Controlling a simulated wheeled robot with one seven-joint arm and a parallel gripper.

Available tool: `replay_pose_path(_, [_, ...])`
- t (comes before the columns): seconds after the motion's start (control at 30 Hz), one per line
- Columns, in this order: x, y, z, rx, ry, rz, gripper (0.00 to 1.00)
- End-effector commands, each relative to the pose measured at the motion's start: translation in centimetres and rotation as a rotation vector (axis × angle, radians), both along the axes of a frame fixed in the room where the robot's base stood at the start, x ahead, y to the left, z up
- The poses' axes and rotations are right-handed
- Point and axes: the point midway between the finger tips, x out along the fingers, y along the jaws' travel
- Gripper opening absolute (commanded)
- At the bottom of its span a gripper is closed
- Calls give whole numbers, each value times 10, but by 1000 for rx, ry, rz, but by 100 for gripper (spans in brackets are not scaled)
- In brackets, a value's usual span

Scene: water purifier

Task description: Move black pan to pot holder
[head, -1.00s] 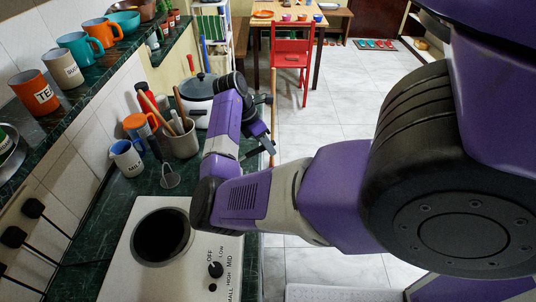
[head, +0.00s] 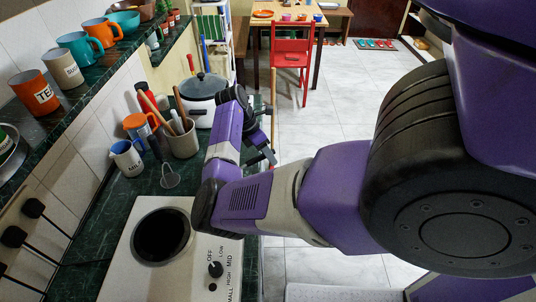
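I cannot make out a black pan with certainty. A round black disc (head: 161,236) sits on the white stove (head: 120,274); I cannot tell if it is a bare hot plate or a pan. A white pot with a dark lid (head: 203,88) stands at the far end of the counter. My gripper (head: 264,152) is a small dark shape at the counter's right edge, beyond the stove and right of the pot. My purple arm partly hides it, and its fingers cannot be read. I cannot identify a pot holder.
A utensil crock (head: 182,140), a blue-white jug (head: 127,158) and an orange mug (head: 138,126) stand along the wall. A shelf (head: 98,75) with several mugs runs above. A red chair (head: 292,58) and table stand beyond. The floor at right is clear.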

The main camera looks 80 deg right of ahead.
Motion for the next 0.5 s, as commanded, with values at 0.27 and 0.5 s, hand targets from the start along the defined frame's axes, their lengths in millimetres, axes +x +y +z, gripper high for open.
replay_pose_path(0.27, [6, 0, 13, -3, -1, 0, 43])
replay_pose_path(0.5, [26, 1, 55, -3, -2, 1, 43])
